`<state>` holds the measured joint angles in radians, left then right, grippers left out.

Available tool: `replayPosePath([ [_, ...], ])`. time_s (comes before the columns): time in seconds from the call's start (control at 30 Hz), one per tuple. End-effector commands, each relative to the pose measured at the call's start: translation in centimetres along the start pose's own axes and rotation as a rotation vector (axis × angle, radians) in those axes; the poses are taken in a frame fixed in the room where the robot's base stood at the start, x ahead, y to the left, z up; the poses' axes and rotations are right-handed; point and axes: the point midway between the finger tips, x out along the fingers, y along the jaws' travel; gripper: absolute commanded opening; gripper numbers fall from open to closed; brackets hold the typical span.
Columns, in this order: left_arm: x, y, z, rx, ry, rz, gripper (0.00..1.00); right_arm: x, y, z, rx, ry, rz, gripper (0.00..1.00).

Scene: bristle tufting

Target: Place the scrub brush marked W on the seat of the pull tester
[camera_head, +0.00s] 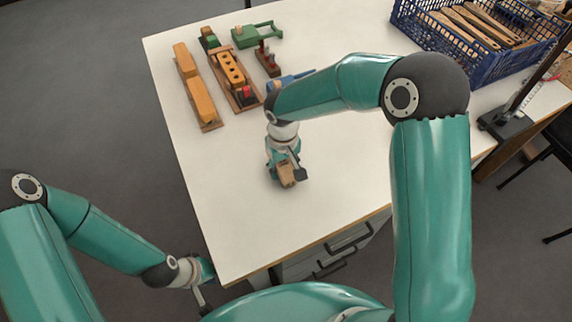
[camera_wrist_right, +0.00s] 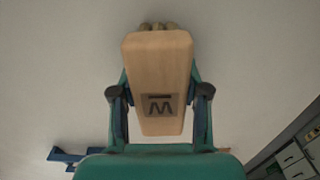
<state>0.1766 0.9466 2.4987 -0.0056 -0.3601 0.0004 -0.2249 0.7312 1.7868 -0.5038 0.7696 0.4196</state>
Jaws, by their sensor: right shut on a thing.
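My right gripper (camera_head: 289,176) is shut on a wooden scrub brush (camera_head: 286,174), over the clear middle of the white table. In the right wrist view the brush (camera_wrist_right: 158,75) sits between the two fingers; its block face carries a dark W-shaped mark with a bar above it. Tuft ends show at its far end. A blue device (camera_head: 292,78) stands behind, partly hidden by my right arm; I cannot tell for sure whether it is the pull tester. My left gripper (camera_head: 203,297) is low beside the table's front left corner, its fingers unclear.
Wooden blocks on a board (camera_head: 194,85), a drilled block on a fixture (camera_head: 231,70), a green device (camera_head: 257,36) and a dark red stand (camera_head: 267,58) fill the back left. A blue crate (camera_head: 432,40) of wooden pieces and a black-based stand (camera_head: 505,124) are at right.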

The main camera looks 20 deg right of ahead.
Motion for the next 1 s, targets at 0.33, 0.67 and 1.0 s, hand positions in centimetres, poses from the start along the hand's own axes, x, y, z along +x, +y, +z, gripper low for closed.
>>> replayPosePath([
  [0.33, 0.3, -0.1, 0.0, 0.000, 0.000, 0.000, 0.40, 0.3, 0.0, 0.0, 0.000, 0.001, 0.000, 0.47],
  [0.67, 0.2, -0.1, 0.0, 0.000, 0.000, 0.000, 0.40, 0.2, 0.0, 0.0, 0.001, 0.001, 0.000, 0.71],
  [1.0, 0.1, 0.0, 0.0, 0.000, 0.000, 0.000, 0.40, -1.5, 0.0, -0.1, 0.002, 0.005, 0.000, 0.71],
])
